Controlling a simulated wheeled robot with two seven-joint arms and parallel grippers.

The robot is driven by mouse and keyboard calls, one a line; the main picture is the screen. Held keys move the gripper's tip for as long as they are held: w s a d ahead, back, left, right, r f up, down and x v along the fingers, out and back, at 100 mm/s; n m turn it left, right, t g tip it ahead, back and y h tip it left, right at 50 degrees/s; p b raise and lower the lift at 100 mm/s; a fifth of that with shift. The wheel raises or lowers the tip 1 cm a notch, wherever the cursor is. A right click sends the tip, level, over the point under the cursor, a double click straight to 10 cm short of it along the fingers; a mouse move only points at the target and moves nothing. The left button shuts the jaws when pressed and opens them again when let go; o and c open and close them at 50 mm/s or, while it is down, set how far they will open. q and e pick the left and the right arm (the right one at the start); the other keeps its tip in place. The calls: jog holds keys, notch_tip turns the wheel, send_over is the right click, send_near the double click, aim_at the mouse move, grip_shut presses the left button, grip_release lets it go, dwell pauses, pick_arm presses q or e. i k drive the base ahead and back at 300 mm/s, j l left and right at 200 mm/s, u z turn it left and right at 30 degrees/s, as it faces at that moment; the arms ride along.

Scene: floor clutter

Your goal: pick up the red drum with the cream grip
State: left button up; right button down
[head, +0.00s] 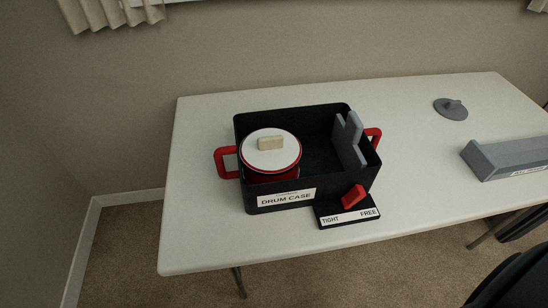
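The red drum (285,173) stands upright inside a black case (278,119), at its left end. The drum has a white top (260,158) with a red rim, and a cream block-shaped grip (270,143) stands on that top. The lower part of the drum is hidden by the case's front wall. Neither of my grippers shows in the head view.
The case, labelled DRUM CASE, has red side handles (222,163) and a grey upright divider (349,141). A red lever (353,196) sits on a TIGHT/FREE plate. A grey lid-like disc (451,109) and grey bar (505,157) lie right on the white table (205,240).

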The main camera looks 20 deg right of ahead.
aim_at(268, 155)
jog(key=l+u, duration=0.25)
jog(key=l, duration=0.15)
jog(key=k+l+u, duration=0.2)
jog(key=l, duration=0.15)
jog(key=l+u, duration=0.25)
jog(key=l, duration=0.15)
